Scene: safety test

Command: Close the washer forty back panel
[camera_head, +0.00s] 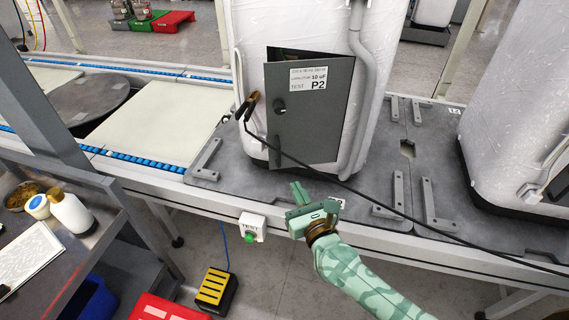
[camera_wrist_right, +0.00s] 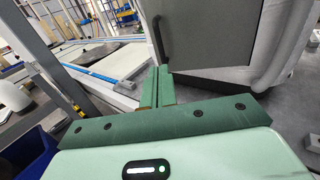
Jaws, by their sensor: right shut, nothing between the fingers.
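The grey back panel (camera_head: 310,110) stands on the back of a white washer (camera_head: 305,22), with a label reading P2 near its top. A dark gap shows along its top and its left edge stands out from the washer, so it is partly open. The panel also shows in the right wrist view (camera_wrist_right: 215,32), with a dark handle-like bar near its left edge. My right gripper (camera_head: 297,189) is shut and empty, below and in front of the panel, apart from it in the head view. Its fingers (camera_wrist_right: 158,84) lie together in the wrist view. My left gripper is not in view.
A black cable (camera_head: 330,180) runs from a probe at the panel's left across the grey pallet (camera_head: 376,185) to the right. Metal brackets (camera_head: 207,155) stand on the pallet. A second washer (camera_head: 515,120) stands at right. A TEST button box (camera_head: 252,227) hangs on the front edge.

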